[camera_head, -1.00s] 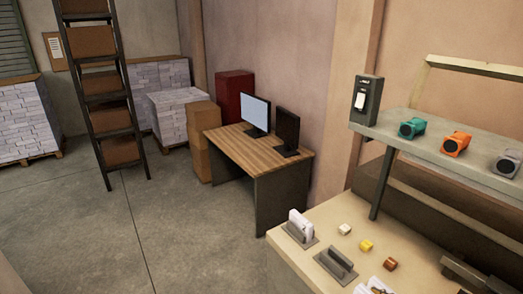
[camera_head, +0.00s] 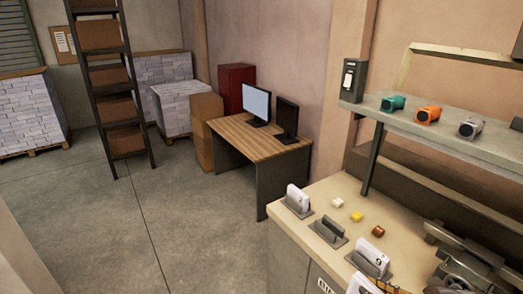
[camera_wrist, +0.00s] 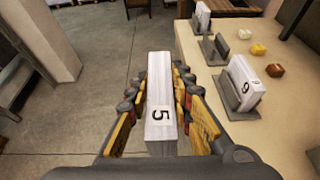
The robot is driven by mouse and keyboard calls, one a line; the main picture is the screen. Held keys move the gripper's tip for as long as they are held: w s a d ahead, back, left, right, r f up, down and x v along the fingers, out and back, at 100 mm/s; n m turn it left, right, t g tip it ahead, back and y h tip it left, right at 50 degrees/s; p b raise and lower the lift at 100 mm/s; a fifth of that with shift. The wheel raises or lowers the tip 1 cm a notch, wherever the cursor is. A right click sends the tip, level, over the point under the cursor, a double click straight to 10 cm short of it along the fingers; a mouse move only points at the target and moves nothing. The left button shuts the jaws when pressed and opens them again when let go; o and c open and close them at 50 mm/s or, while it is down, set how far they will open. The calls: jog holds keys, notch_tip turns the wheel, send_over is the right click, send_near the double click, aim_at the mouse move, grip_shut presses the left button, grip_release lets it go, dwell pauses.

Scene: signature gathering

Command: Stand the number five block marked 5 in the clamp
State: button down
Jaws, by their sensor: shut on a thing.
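The number five block (camera_wrist: 160,95) is a tall white block with a black 5 on its near end. My gripper (camera_wrist: 157,88) is shut on it, with yellow and dark fingers on both sides, and holds it beside the bench edge. In the head view, the held block (camera_head: 358,284) shows partly at the bottom edge next to my gripper (camera_head: 376,282). A grey metal clamp (camera_head: 452,256) appears to stand on the bench at the right of the head view, partly cut off.
The bench (camera_head: 340,190) carries grey holders, two with white blocks and an empty one (camera_head: 330,232) between them. Small white, yellow and brown cubes (camera_head: 357,216) lie behind. A shelf (camera_head: 430,130) overhangs the bench back. Open floor (camera_head: 190,225) lies left.

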jog(key=w+a+f+m+h+b, duration=0.1)
jog(key=w+a+f+b, duration=0.4)
jog(key=w+f+b, duration=0.1)
jog(key=w+a+f+m+t+h+b, duration=0.1)
jog(key=w+a+f+m+h+b, duration=0.1)
jog(key=w+a+f+b, duration=0.4)
jog(key=w+f, duration=0.1)
jog(key=w, duration=0.4)
jog(key=shift+w+f+t, duration=0.25)
jog(key=shift+f+t, duration=0.05)
jog(key=shift+f, duration=0.1)
